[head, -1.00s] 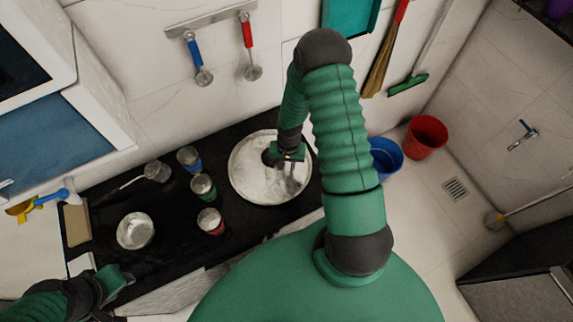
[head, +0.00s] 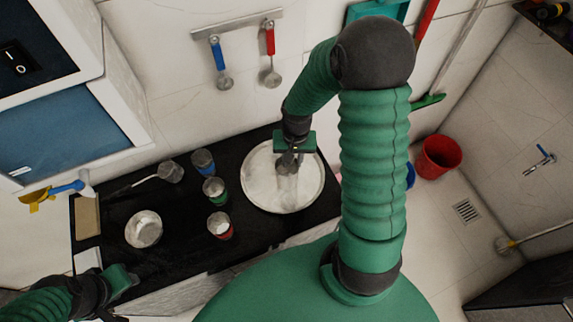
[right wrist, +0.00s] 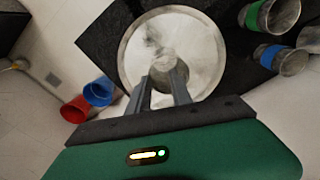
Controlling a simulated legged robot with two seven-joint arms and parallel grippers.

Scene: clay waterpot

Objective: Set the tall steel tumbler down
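The tall steel tumbler (head: 287,188) is over the round steel tray (head: 312,196), near its middle. I cannot tell for sure whether its base touches the tray. My right gripper (head: 289,163) is above it, pointing down, with its fingers at the tumbler's upper end. In the right wrist view the tumbler (right wrist: 167,74) sits between the two finger ends, which look closed on its sides; the tray (right wrist: 205,55) is behind it. My left gripper (head: 122,281) is at the lower left, by the counter's front edge; its fingers do not show clearly.
Blue-banded (head: 203,162), green-banded (head: 214,190) and red-banded (head: 220,225) cups stand left of the tray. A steel bowl (head: 144,229) and a small pot with a handle (head: 171,171) are further left. Ladles (head: 221,62) hang on the wall behind. A red bucket (head: 438,156) is at right.

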